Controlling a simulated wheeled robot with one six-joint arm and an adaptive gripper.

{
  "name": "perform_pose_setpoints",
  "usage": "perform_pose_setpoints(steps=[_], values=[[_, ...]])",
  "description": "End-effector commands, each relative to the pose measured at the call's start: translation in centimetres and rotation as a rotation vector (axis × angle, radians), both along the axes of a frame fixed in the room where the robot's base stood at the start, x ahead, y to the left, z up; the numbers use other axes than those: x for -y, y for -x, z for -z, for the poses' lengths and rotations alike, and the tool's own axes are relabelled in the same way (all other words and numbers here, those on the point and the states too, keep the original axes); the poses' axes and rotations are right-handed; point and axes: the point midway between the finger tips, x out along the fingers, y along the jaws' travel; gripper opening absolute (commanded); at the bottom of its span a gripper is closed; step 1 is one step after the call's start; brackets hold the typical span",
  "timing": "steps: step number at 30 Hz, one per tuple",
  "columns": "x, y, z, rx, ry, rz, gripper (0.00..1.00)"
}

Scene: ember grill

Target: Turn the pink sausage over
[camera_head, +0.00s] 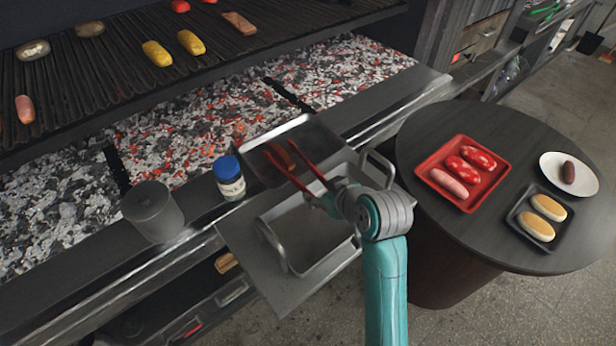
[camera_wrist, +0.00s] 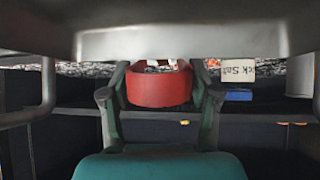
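A pink sausage (camera_head: 25,109) lies on the dark grill grate (camera_head: 110,75) at the far left, well away from my gripper. Another pinkish sausage (camera_head: 449,182) lies in a red tray on the round table. My gripper (camera_head: 322,198) is low over the metal stand in front of the grill. In the wrist view its two fingers (camera_wrist: 160,100) close on both sides of a curved red band, the end of red tongs (camera_wrist: 160,90). The tongs' two red legs (camera_head: 288,172) spread apart over a metal tray. A small brownish thing (camera_head: 281,155) shows between them; I cannot tell what it is.
Glowing coals (camera_head: 180,130) lie below the grate. A blue-lidded jar (camera_head: 229,178) and a grey cylinder (camera_head: 152,211) stand on the ledge left of my gripper. The round table (camera_head: 430,125) stands to the right.

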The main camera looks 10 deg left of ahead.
Motion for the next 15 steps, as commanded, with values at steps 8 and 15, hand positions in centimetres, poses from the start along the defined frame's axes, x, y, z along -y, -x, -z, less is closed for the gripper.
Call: perform_pose_setpoints(steps=[8,15], values=[[0.0,0.0,-0.3,0.002,-0.001,0.001,0.47],[0.0,-0.1,-2.6,0.004,-0.001,-0.001,0.45]])
